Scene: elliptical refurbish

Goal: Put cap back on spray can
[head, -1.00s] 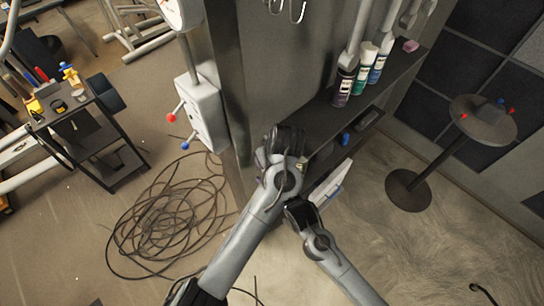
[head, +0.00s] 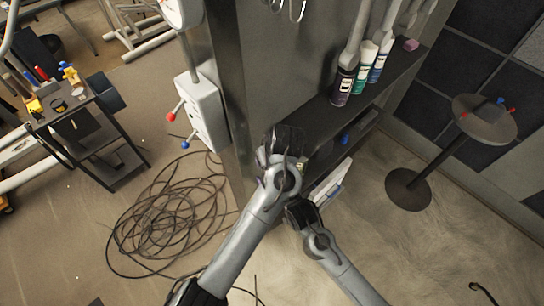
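Several spray cans stand upright on the dark upper shelf at upper right: a black can (head: 342,87), a green-and-white can (head: 364,68) and a blue-and-white can (head: 380,62). The tops of the black and blue cans merge with grey shapes behind, so I cannot tell which can lacks a cap. My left gripper (head: 284,139) is at the left end of the shelf, left of and below the cans and apart from them. My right gripper (head: 300,213) is lower, in front of the shelf unit. The fingers of both are too dark and small to read.
The shelf (head: 318,125) has a lower level holding a small blue item (head: 345,139) and a white object (head: 333,183). A pink block (head: 411,44) sits at the upper shelf's right end. A round stand (head: 484,117) is at right. Coiled cable (head: 165,215) lies on the floor at left.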

